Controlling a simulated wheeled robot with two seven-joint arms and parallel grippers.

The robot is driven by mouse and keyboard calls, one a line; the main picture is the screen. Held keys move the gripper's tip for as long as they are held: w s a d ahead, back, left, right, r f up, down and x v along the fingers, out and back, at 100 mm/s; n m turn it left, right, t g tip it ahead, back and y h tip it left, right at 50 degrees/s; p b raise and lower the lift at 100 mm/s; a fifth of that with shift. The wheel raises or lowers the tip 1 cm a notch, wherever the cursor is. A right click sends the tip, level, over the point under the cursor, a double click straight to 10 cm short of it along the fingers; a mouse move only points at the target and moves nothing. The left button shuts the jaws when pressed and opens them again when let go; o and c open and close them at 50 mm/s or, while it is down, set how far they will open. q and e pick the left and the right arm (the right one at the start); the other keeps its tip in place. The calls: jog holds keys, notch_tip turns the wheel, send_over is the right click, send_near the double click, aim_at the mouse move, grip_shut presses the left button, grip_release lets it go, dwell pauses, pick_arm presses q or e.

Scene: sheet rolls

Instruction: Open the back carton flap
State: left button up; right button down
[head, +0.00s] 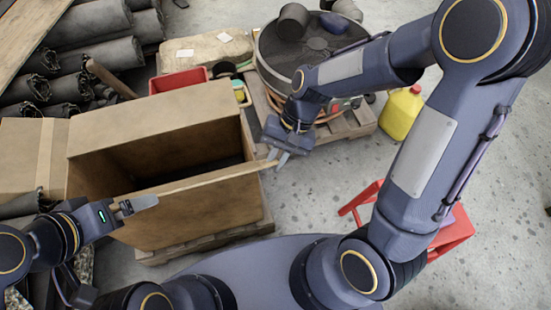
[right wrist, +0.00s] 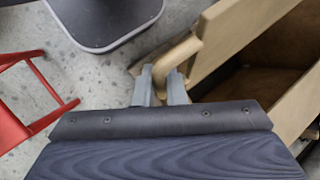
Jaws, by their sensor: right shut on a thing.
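The open carton (head: 190,215) stands on a low pallet, its inside dark. One broad flap (head: 150,118) is folded outward on its far side, and another flap (head: 22,150) lies out to the left. A near flap (head: 205,181) shows almost edge-on along the near rim. My right gripper (head: 278,158) is at the right end of that near edge. In the right wrist view its fingers (right wrist: 162,85) are shut on a tan curved handle-like piece (right wrist: 180,52) beside the carton. My left gripper (head: 135,205) is by the carton's near left side; its finger gap is unclear.
Dark rolls (head: 100,30) are stacked at the upper left. A red bin (head: 178,80) and a round drum (head: 310,45) on a pallet stand behind. A yellow jug (head: 401,112) and a red stand (head: 455,232) are on the right. Grey floor between them is clear.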

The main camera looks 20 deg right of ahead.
jog(key=g+p, duration=0.1)
jog(key=w+r+g+p, duration=0.1)
jog(key=p, duration=0.1)
jog(key=shift+w+r+m, duration=0.2)
jog(key=shift+w+m, duration=0.1)
jog(key=shift+w+f+g+p, duration=0.1)
jog(key=shift+w+g+p, duration=0.25)
jog(key=shift+p, duration=0.2)
jog(key=c, duration=1.8)
grip_release()
jog(key=shift+o, duration=0.2)
jog(key=v, duration=0.7)
jog(key=shift+d+r, duration=0.2)
jog(key=shift+r, duration=0.1)
jog(key=shift+w, duration=0.15)
